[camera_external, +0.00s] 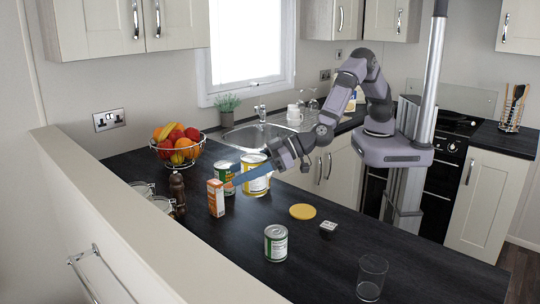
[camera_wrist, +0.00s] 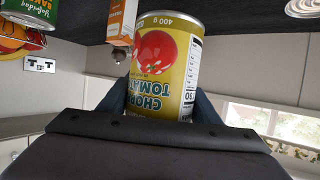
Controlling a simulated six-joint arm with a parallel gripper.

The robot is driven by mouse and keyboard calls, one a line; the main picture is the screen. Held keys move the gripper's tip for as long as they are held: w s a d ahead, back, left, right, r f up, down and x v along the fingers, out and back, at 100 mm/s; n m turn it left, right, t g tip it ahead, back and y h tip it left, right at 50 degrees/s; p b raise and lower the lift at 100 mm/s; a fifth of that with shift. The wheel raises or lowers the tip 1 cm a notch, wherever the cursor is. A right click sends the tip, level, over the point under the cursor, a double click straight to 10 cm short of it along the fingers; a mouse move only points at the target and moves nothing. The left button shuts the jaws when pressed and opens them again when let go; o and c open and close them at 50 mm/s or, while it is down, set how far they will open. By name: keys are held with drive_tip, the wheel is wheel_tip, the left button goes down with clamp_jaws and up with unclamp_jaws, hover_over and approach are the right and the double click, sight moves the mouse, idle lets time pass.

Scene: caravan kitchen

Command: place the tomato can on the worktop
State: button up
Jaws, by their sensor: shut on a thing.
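The tomato can (camera_external: 256,186) has a yellow label and stands upright among the packets and cans at the worktop's middle. In the wrist view, which is upside down, the can (camera_wrist: 165,65) shows its red tomato picture and sits between the blue fingers. My gripper (camera_external: 247,173) is shut on it from the right, one blue finger crossing in front of the label. The can's base is close to the dark worktop (camera_external: 335,270); I cannot tell whether it touches.
An orange carton (camera_external: 215,198) and a green-label can (camera_external: 224,173) stand just left of the tomato can. Another green-label can (camera_external: 276,243), a yellow disc (camera_external: 302,211), a small box (camera_external: 328,226) and a glass (camera_external: 371,278) are nearer the front. A fruit bowl (camera_external: 178,148) is behind left.

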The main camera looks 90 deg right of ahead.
sight(249, 157)
wheel_tip(249, 157, up, 3)
drive_tip(key=shift+r, duration=0.2)
drive_tip(key=w+d+m+h+b, duration=0.3)
drive_tip(key=w+d, duration=0.3)
drive_tip(key=d, duration=0.6)
drive_tip(key=w+d+m+h+b, duration=0.25)
drive_tip(key=w+d, duration=0.25)
drive_tip(key=d, duration=0.7)
drive_tip(key=d+m+g+h+b, duration=0.3)
drive_tip(key=d+m+h+b, duration=0.25)
drive_tip(key=d, duration=2.35)
drive_tip(key=shift+g, duration=0.3)
drive_tip(key=shift+s+d+f+b, duration=0.1)
drive_tip(key=shift+f+b, duration=0.35)
drive_tip(key=shift+f, duration=3.35)
drive_tip(key=shift+d+f+b, duration=0.1)
drive_tip(key=shift+f+b, duration=0.35)
drive_tip(key=shift+f, duration=3.35)
drive_tip(key=shift+f, duration=0.15)
